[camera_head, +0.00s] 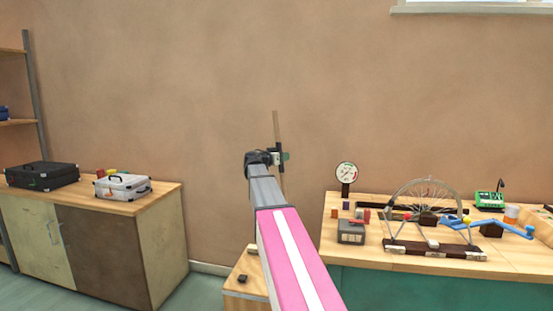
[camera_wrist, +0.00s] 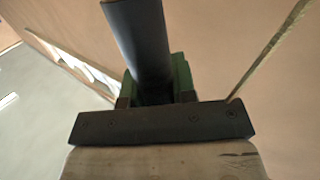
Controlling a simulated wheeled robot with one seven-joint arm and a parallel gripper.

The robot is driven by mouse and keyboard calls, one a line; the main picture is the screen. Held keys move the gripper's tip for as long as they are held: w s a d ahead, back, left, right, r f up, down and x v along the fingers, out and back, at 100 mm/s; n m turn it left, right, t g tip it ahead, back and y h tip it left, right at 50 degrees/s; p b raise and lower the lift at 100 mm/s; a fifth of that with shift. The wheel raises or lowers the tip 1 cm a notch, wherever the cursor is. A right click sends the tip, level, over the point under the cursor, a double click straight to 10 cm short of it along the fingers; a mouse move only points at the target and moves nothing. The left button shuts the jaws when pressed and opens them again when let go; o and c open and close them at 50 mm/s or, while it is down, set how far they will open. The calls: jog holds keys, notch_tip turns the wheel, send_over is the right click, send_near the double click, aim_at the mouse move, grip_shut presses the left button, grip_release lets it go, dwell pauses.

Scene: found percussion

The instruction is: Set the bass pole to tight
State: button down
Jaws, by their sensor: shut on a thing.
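The bass pole (camera_head: 277,130) is a thin brown upright pole in the middle of the head view, in front of the wall. My gripper (camera_head: 280,157) is at the pole, below its top end. In the wrist view the pole (camera_wrist: 139,45) is a dark round shaft running between my gripper's jaws (camera_wrist: 153,88), which are shut on it. A thin tan cord or edge (camera_wrist: 268,50) slants at the right of the wrist view. The pole's lower end is hidden behind my arm in the head view.
A wooden box (camera_head: 240,285) with a small dark object (camera_head: 242,279) stands low by my arm. At right, a workbench (camera_head: 500,262) holds a wheel (camera_head: 428,192), a dial (camera_head: 346,173) and several small items. At left, a cabinet (camera_head: 110,255) bears two cases.

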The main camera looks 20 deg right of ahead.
jog(key=s+d+m+y, duration=0.1)
jog(key=s+d+m, duration=0.1)
jog(key=s+d, duration=0.6)
jog(key=d, duration=0.3)
jog(key=shift+d+f+y, duration=0.15)
jog(key=shift+d+y, duration=0.15)
jog(key=c, duration=0.9)
grip_release()
jog(key=shift+s+d+g, duration=0.15)
jog(key=shift+d+g, duration=0.1)
jog(key=shift+g, duration=0.05)
jog(key=shift+a, duration=0.15)
jog(key=v, duration=1)
jog(key=shift+s+a, duration=0.2)
jog(key=shift+a, duration=0.05)
